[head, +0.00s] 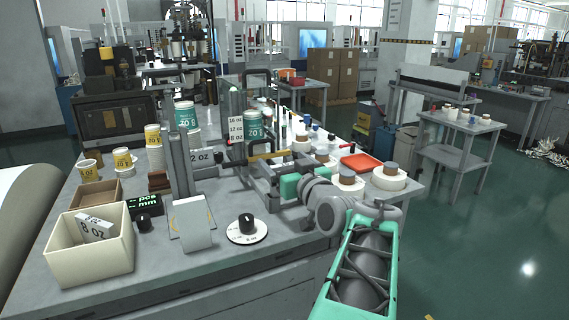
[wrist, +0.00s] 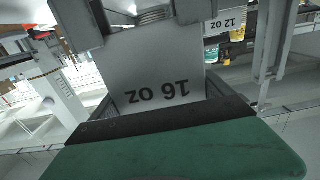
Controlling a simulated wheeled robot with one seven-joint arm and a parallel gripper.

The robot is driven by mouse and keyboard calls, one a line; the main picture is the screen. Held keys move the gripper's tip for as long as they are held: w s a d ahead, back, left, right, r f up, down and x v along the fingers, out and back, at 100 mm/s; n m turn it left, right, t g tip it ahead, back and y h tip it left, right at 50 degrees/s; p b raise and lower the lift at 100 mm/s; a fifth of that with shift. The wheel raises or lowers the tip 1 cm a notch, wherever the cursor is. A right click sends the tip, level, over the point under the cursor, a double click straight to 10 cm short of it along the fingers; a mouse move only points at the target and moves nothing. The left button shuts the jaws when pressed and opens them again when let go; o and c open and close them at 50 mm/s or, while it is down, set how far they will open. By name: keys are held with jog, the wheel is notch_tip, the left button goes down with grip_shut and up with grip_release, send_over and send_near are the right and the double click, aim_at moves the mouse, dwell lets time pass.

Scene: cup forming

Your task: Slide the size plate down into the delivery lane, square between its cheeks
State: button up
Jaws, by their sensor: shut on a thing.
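The size plate (wrist: 160,65), pale grey and marked "16 oz", is in my gripper in the wrist view, its lettering upside down there. I cannot pick this plate out in the head view. My gripper (head: 250,168) is shut on it and reaches left over the middle of the bench. Another plate (head: 204,158), its marking partly hidden and ending in "2 oz", stands beside grey upright posts (head: 179,162) left of my gripper. A "12 oz" marking (wrist: 225,23) shows at the top of the wrist view. I cannot make out the delivery lane's cheeks or whether the held plate touches them.
A cream bin (head: 62,270) holding an "8 oz" block stands at the front left. A sloped grey stand (head: 190,224) and a round dial (head: 246,229) stand in front. Printed cups (head: 186,115) stand behind. A red tray (head: 361,163) and white rolls lie right.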

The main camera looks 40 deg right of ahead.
jog(key=shift+f+b, duration=1.05)
jog(key=shift+b, duration=0.1)
jog(key=o, duration=1.3)
jog(key=shift+c, duration=0.2)
jog(key=shift+o, duration=0.4)
jog(key=v, duration=0.8)
jog(key=shift+r, duration=0.1)
jog(key=shift+w, duration=0.1)
